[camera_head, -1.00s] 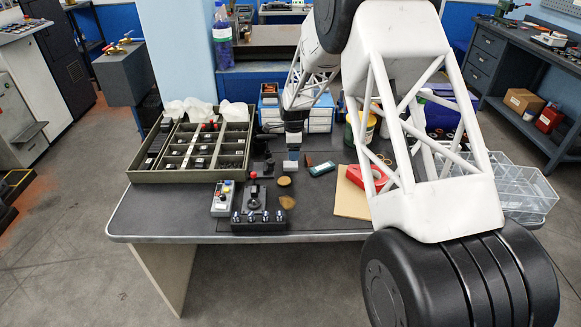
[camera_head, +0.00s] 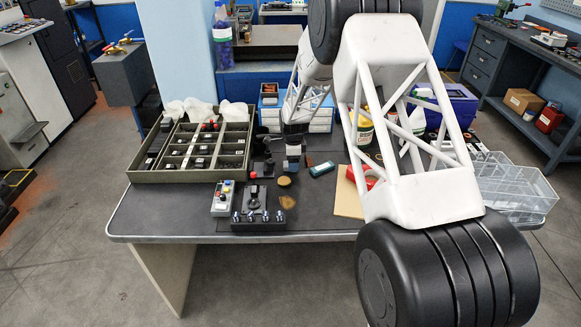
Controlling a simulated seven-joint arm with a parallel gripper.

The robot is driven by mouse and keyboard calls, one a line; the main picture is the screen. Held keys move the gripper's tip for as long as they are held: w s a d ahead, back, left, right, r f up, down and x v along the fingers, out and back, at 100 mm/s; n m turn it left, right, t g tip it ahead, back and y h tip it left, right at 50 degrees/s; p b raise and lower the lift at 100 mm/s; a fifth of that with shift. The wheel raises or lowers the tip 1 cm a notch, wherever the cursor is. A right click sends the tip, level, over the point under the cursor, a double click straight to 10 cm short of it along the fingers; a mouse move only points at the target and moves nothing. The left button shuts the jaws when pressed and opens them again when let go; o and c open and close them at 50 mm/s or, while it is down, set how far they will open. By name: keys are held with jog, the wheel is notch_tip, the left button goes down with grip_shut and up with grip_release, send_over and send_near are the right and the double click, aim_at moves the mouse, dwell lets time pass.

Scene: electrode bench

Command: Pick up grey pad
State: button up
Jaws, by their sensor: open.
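A small light grey block, which looks like the grey pad (camera_head: 291,166), lies on the dark bench top near the middle. My gripper (camera_head: 293,156) is directly above it, pointing down and very close to it. The jaws are open, but the fingers are small and dark here. I cannot tell whether they reach around the pad or stay just over it.
A red-topped button block (camera_head: 254,171) stands just left of my gripper. A divided tray (camera_head: 190,176) is at left, a joystick box (camera_head: 257,215) in front, clear bins (camera_head: 515,187) at right.

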jog(key=shift+f, duration=0.55)
jog(key=c, duration=1.1)
jog(key=shift+o, duration=0.2)
jog(key=shift+r, duration=0.1)
jog(key=shift+r, duration=1.45)
jog(key=shift+s+r, duration=0.2)
jog(key=shift+r, duration=0.1)
jog(key=s+d, duration=0.1)
jog(key=s, duration=0.4)
jog(key=s+r, duration=0.1)
jog(key=s, duration=0.4)
jog(key=s+d, duration=0.1)
jog(key=s, duration=0.4)
jog(key=shift+s+d+r, duration=0.15)
jog(key=shift+s+d, duration=0.05)
jog(key=shift+d, duration=0.1)
